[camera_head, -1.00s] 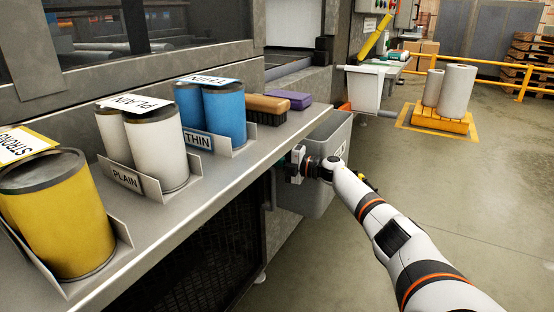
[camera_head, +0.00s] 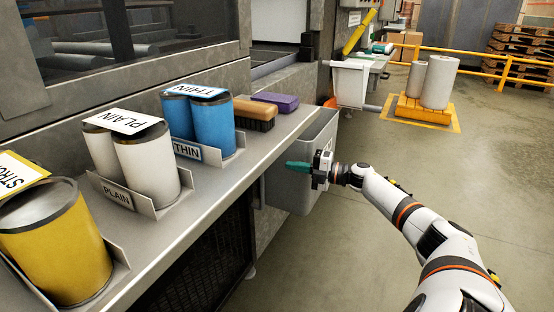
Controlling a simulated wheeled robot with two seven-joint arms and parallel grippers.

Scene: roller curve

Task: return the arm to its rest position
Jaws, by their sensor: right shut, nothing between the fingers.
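My right arm (camera_head: 440,235) comes in from the lower right and reaches toward the shelf's front edge. My right gripper (camera_head: 290,165) points left, with its green fingertips together and nothing between them. It shows in front of the grey bin (camera_head: 285,195), close to the shelf edge; whether it touches the bin or is over it, I cannot tell. My left gripper is not in view.
The metal shelf (camera_head: 200,222) holds yellow (camera_head: 60,250), white (camera_head: 150,165) and blue (camera_head: 213,125) canisters in labelled holders. A brown brush (camera_head: 255,112) and a purple block (camera_head: 275,101) lie behind them.

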